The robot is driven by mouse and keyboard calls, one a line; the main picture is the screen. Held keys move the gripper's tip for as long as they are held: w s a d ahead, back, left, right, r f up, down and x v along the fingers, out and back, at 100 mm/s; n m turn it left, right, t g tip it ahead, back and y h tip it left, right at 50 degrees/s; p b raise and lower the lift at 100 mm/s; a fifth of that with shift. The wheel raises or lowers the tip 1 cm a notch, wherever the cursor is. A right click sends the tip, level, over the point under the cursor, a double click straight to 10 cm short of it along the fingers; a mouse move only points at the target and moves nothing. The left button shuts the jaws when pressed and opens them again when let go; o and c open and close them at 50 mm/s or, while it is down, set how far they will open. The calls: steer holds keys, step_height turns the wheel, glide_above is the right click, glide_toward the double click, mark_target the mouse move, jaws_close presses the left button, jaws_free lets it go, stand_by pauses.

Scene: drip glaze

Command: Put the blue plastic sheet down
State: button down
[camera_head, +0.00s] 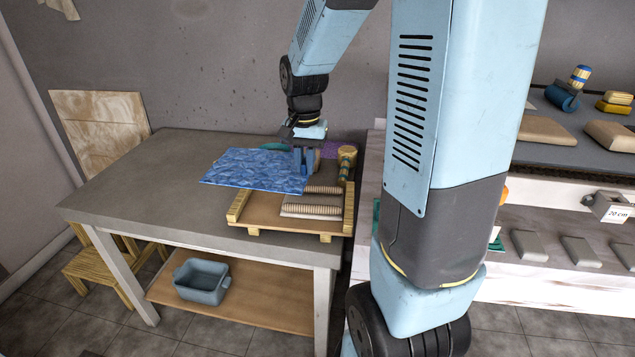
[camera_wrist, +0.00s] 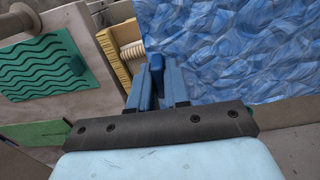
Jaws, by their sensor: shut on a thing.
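The blue plastic sheet (camera_head: 255,170) is a flat, crinkled rectangle over the grey table (camera_head: 150,190), near the table's right side. It partly covers a wooden tray (camera_head: 238,203). My gripper (camera_head: 304,165) is shut on the sheet's right edge. In the wrist view the sheet (camera_wrist: 235,45) fills the upper right, beside my gripper's blue fingers (camera_wrist: 155,75). The sheet seems to be held above the tray; I cannot tell whether any part of it touches the tray or table. What lies under the sheet is hidden.
The tray holds ribbed and smooth pale slabs (camera_head: 312,207). The table's left half is clear. A blue-grey bin (camera_head: 201,282) sits on the lower shelf. Shelves with clay blocks (camera_head: 545,133) stand to the right.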

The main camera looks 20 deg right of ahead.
steer(key=shift+w+d+f, duration=0.7)
steer(key=shift+d+f, duration=0.4)
steer(key=shift+f, duration=0.6)
steer(key=shift+w+d+f, duration=0.7)
steer(key=shift+d+f, duration=0.35)
steer(key=shift+f, duration=0.7)
steer(key=shift+w+d+f, duration=0.7)
steer(key=shift+d+f, duration=0.4)
steer(key=shift+f, duration=0.6)
steer(key=shift+f, duration=0.65)
steer(key=c, duration=1.1)
jaws_free()
steer(key=shift+r, duration=0.1)
